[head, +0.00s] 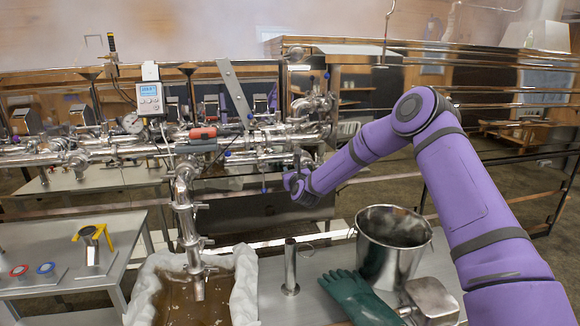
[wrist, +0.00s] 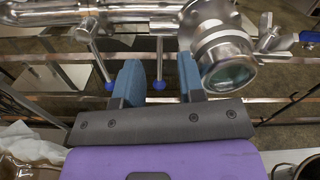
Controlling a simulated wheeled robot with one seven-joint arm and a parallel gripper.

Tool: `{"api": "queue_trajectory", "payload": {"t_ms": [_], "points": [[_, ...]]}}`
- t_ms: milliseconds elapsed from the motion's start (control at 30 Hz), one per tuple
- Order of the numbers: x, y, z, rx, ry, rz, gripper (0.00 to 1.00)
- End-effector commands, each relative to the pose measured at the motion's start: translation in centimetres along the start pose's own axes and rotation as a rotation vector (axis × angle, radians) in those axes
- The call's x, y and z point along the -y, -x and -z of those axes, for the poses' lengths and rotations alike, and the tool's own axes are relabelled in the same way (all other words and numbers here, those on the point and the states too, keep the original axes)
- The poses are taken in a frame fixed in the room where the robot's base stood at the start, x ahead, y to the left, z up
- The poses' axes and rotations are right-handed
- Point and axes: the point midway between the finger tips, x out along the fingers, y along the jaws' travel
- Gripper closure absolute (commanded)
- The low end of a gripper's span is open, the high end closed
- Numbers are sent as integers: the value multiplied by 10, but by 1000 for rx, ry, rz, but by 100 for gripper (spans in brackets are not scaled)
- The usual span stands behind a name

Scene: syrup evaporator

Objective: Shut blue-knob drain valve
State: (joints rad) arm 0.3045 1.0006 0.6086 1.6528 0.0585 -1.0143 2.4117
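Steel piping carries several levers with blue knobs. In the wrist view, one blue knob (wrist: 160,85) on a straight rod hangs in the gap between my fingers. A second blue knob (wrist: 110,86) is just left of the left finger. My gripper (wrist: 160,66) is open, its two blue fingers apart and pointing toward the piping; I see no grip on either knob. In the head view, a blue knob (head: 263,190) hangs below the lower pipe, left of my wrist, and another blue knob (head: 228,153) is higher left. The fingers are not clear there. I cannot tell which knob is the drain valve's.
A round sight glass (wrist: 228,76) sits close to the right finger. A blue-handled lever (wrist: 308,38) is at far right. Below are a steel bucket (head: 393,240), green gloves (head: 357,298), a steel cylinder (head: 290,268) and a cloth-lined syrup tub (head: 245,285).

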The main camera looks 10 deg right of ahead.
Motion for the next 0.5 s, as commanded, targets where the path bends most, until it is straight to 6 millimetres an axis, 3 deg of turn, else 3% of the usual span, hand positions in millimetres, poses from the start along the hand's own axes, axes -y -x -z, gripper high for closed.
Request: {"api": "queue_trajectory", "payload": {"t_ms": [500], "points": [[1, 78, 1, 0, 0, 1, 64]]}}
